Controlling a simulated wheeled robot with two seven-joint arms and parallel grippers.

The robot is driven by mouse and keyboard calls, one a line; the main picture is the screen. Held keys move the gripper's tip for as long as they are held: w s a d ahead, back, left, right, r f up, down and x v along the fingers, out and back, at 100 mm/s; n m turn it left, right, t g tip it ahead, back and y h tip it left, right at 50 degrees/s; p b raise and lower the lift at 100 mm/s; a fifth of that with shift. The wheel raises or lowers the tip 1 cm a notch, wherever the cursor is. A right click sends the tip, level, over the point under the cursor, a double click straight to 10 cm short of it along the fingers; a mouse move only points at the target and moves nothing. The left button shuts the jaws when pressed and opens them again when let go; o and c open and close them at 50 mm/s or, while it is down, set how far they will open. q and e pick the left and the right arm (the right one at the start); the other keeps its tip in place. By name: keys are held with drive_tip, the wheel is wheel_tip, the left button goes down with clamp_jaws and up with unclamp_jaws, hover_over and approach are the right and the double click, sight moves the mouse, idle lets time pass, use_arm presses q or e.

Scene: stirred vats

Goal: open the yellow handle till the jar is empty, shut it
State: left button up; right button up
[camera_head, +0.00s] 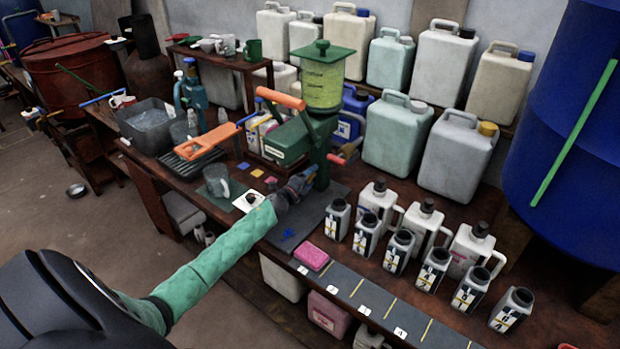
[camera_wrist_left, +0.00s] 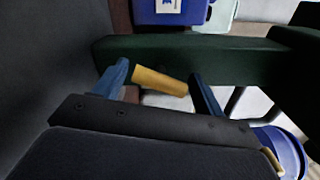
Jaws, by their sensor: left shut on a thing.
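The green machine (camera_head: 290,138) stands on the bench with a clear jar (camera_head: 322,82) under a green lid. The jar looks yellow-green with marks on its wall; I cannot tell its level. My left gripper (camera_head: 303,181) is at the front of the machine, low by its column. In the left wrist view the yellow handle (camera_wrist_left: 160,81) lies between my blue fingertips (camera_wrist_left: 160,84), and the gripper is shut on it. In the head view the gripper hides this handle. My right gripper is in neither view.
A glass mug (camera_head: 217,181) stands left of my gripper. Several small bottles (camera_head: 400,250) stand at the right, a pink sponge (camera_head: 312,256) in front. Large canisters (camera_head: 460,155) line the back.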

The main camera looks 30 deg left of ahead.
use_arm(q)
drive_tip(key=shift+n, duration=0.9)
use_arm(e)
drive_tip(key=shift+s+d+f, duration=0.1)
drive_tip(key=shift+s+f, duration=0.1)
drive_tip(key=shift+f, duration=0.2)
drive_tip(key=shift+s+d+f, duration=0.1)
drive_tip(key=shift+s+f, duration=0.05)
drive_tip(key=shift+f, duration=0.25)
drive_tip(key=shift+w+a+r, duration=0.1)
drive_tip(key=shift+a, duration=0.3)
